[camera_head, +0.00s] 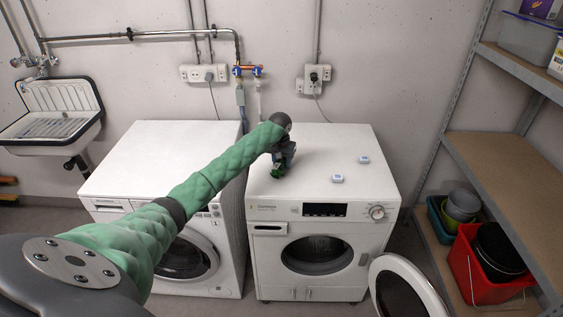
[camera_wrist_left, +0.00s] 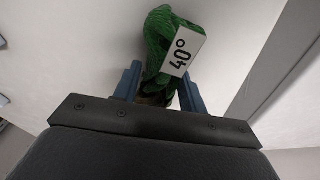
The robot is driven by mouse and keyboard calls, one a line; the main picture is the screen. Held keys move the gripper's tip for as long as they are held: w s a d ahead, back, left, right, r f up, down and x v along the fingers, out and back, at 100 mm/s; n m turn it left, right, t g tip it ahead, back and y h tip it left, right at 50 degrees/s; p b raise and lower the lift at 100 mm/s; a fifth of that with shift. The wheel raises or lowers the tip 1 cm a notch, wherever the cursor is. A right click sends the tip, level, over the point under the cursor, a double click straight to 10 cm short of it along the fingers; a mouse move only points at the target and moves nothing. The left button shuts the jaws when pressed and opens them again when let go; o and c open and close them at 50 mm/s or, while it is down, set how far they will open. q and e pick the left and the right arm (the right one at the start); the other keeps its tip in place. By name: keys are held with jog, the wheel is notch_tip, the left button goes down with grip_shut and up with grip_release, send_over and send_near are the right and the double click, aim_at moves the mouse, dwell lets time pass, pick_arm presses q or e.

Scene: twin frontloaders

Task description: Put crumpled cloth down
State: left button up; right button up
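In the head view the left gripper (camera_head: 281,160) points down over the left part of that machine's top. I cannot tell whether the cloth touches the surface. My right gripper is in neither view.
Two small white-and-blue pieces (camera_head: 337,178) (camera_head: 364,159) lie on the same top, to the right. The right machine's round door (camera_head: 417,262) stands open. The left washing machine (camera_head: 160,145) has a clear top. Shelves (camera_head: 500,165) and a red bucket (camera_head: 468,270) stand at right.

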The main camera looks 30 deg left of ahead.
aim_at(281, 163)
pick_arm(q)
jog(key=o, duration=0.4)
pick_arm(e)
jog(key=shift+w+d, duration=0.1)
pick_arm(q)
jog(key=shift+r, duration=0.25)
jog(key=shift+s+d+r+b, duration=0.1)
jog(key=shift+s+r+b, duration=0.35)
jog(key=shift+r, duration=1.5)
jog(key=shift+d+r+b, duration=0.1)
jog(key=shift+r+b, duration=0.65)
jog(key=shift+r, duration=1.2)
jog(key=shift+s+d+r+b, duration=0.1)
jog(key=shift+s+r+b, duration=0.35)
jog(key=shift+r, duration=1.5)
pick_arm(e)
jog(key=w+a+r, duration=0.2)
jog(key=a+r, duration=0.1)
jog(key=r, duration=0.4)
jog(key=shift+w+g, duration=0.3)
pick_arm(q)
jog(key=shift+w, duration=0.2)
